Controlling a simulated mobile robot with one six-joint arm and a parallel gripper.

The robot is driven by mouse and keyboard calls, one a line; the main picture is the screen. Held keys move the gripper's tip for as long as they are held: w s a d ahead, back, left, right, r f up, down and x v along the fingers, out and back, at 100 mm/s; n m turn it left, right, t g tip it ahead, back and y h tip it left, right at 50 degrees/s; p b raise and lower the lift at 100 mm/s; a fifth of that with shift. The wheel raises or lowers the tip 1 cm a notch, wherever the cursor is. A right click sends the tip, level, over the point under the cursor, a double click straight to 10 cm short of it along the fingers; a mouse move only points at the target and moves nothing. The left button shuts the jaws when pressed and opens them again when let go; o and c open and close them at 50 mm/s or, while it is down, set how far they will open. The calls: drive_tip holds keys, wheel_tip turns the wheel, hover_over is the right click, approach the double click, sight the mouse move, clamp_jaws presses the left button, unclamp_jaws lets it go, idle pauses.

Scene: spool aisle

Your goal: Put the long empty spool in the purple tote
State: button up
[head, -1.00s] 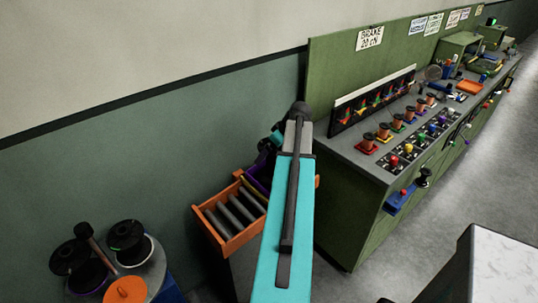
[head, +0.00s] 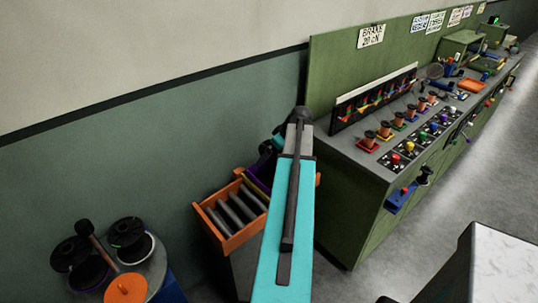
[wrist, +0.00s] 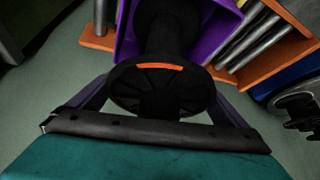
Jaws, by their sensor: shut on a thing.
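My gripper (wrist: 160,92) is shut on a black spool (wrist: 155,78), whose round near flange carries an orange mark. The spool's barrel points away from the wrist camera, and its far end is partly hidden by the near flange. The purple tote (wrist: 224,22) lies around and beyond the spool in the wrist view; whether the spool touches it I cannot tell. In the head view the purple tote (head: 258,178) shows only as a sliver beside my arm, which hides most of it and the fingertips.
An orange crate (head: 236,242) holding several grey rods stands close beside the tote. A round stand with black spools (head: 127,232) is at the lower left. The green workbench (head: 345,215) rises close on the right, with open floor (head: 440,200) beyond it.

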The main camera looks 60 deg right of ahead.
drive_tip(key=shift+f, duration=0.2)
drive_tip(key=o, duration=1.2)
drive_tip(key=shift+r, duration=0.2)
drive_tip(key=shift+b+v, duration=0.95)
drive_tip(key=shift+v, duration=5.45)
drive_tip(key=shift+w+r, duration=0.15)
